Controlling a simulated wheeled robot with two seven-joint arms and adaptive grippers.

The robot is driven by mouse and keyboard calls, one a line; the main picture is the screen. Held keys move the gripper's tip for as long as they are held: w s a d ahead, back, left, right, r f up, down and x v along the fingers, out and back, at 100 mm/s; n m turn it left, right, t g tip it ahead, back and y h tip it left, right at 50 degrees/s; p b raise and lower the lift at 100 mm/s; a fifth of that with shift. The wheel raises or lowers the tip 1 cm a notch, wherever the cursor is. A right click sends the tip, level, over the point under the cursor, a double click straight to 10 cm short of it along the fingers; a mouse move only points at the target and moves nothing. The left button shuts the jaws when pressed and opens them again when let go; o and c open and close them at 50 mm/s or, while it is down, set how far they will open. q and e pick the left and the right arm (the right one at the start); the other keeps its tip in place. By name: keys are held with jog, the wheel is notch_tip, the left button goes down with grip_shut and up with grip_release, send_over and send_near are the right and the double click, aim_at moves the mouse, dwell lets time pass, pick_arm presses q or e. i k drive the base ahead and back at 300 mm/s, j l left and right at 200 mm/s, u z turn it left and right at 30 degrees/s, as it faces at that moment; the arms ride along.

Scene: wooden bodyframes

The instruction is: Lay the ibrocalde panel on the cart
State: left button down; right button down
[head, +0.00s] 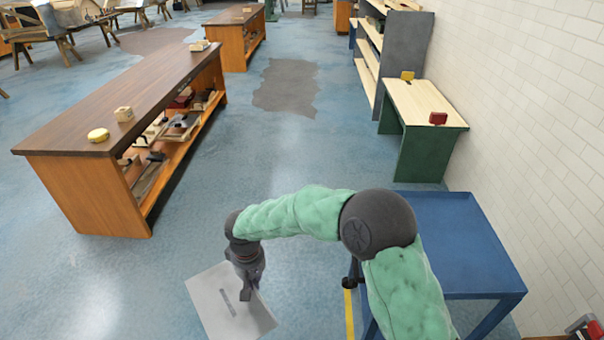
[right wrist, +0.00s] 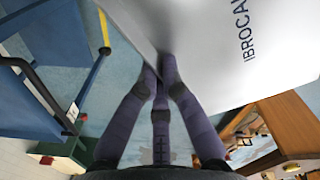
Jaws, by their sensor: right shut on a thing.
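The ibrocalde panel (head: 222,308) is a flat, light grey sheet with dark lettering. My right gripper (head: 249,284) is shut on its edge and holds it left of the cart, over the floor. In the right wrist view the panel (right wrist: 205,45) fills the upper right, and the fingers of my right gripper (right wrist: 160,65) close at its edge. Part of its lettering, "IBROCA", shows there. The blue cart (head: 455,240) stands at the right by the wall, its flat top bare where visible. My right arm hides its left part. My left gripper is not in view.
A long wooden workbench (head: 130,95) stands at the left. Blue floor between them is clear. A white brick wall is at right.

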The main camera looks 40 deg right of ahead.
aim_at(430, 252)
jog(key=i+z, duration=0.25)
jog(key=i, duration=0.2)
jog(key=i+z, duration=0.3)
jog(key=i, duration=0.2)
jog(key=i+j+z, duration=0.25)
jog(key=i, duration=0.2)
jog(key=i+j+z, duration=0.25)
jog(key=i, duration=0.2)
jog(key=i+l+z, duration=0.2)
jog(key=z, duration=0.3)
jog(key=i+z, duration=0.25)
jog(key=z, duration=0.2)
jog(key=i+z, duration=0.3)
jog(key=z, duration=0.2)
jog(key=i+z, duration=0.25)
jog(key=z, duration=0.2)
jog(key=i+z, duration=0.25)
